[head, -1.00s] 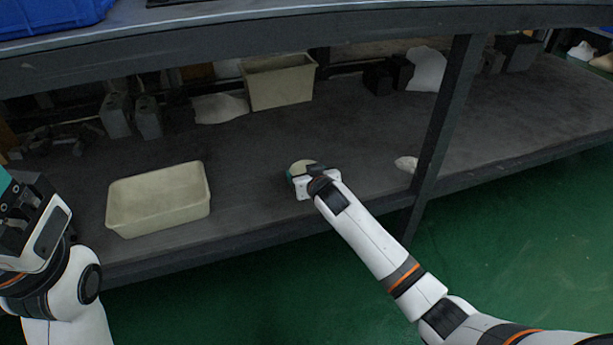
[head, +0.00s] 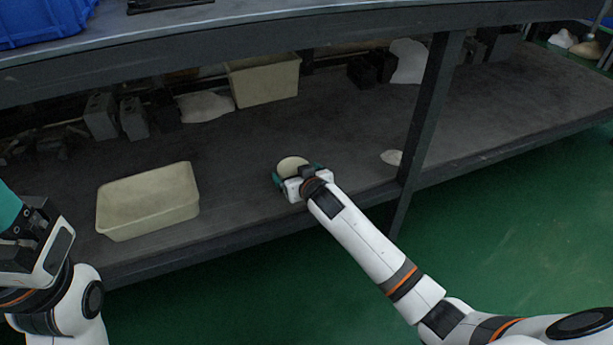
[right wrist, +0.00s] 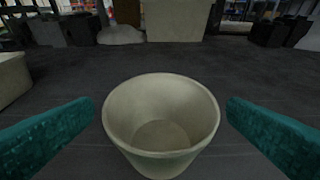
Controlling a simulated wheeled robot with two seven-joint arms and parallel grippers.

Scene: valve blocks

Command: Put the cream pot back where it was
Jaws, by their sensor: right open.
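The cream pot (right wrist: 160,125) stands upright and empty on the dark lower shelf, between the two teal fingers of my right gripper (right wrist: 160,128). The fingers are open, with a gap on each side of the pot. In the head view the pot (head: 292,164) shows just beyond the right gripper (head: 297,177), near the shelf's front part. My left gripper (head: 22,232) is at the left edge of the head view, in front of the shelf; its fingertips are partly cut off.
A cream bin (head: 150,225) stands left of the pot, and another bin (head: 262,80) stands at the back. Grey blocks (head: 100,117) and a pale sack (head: 205,106) line the back. A dark post (head: 432,110) rises to the right. The shelf (head: 330,125) behind the pot is clear.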

